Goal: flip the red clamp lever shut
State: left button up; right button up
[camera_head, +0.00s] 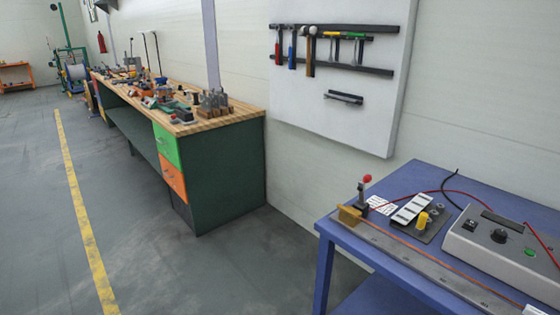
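The red clamp lever (367,179) stands up at the far left part of the blue table, with its red knob at the top of a dark clamp (361,197). The clamp is next to a yellow-brown block (349,215) near the table's left edge. The lever looks upright; its exact angle is too small to tell. Neither of my grippers shows in the head view.
The blue table (335,232) is at the lower right and carries a grey control box (500,245), a white-slotted plate (411,209) and a yellow piece (422,220). A long workbench (230,180) lines the wall. A tool board (340,120) hangs above. Open floor (150,250) lies left.

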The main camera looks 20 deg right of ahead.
aim_at(368, 177)
jog(key=i+j+u, duration=0.15)
jog(key=i+u, duration=0.2)
jog(key=i, duration=0.5)
jog(key=i+u, duration=0.35)
jog(key=i, duration=0.45)
jog(key=i+l+z, duration=0.1)
jog(key=i+z, duration=0.9)
jog(key=i+j+z, duration=0.3)
jog(key=i+z, duration=0.35)
jog(key=z, duration=0.3)
jog(key=i+z, duration=0.15)
jog(key=z, duration=0.3)
jog(key=i+z, duration=0.15)
jog(key=z, duration=0.35)
jog(key=i+j+z, duration=0.1)
jog(key=z, duration=0.35)
jog(key=i+z, duration=0.15)
jog(key=z, duration=0.3)
jog(key=i+j+z, duration=0.15)
jog(key=z, duration=0.3)
jog(key=i+j+z, duration=0.15)
jog(key=z, duration=0.3)
jog(key=i+j+z, duration=0.1)
jog(key=j+z, duration=0.15)
jog(key=z, duration=0.25)
jog(key=i+j+z, duration=0.3)
jog(key=j+z, duration=0.35)
jog(key=i+l, duration=0.05)
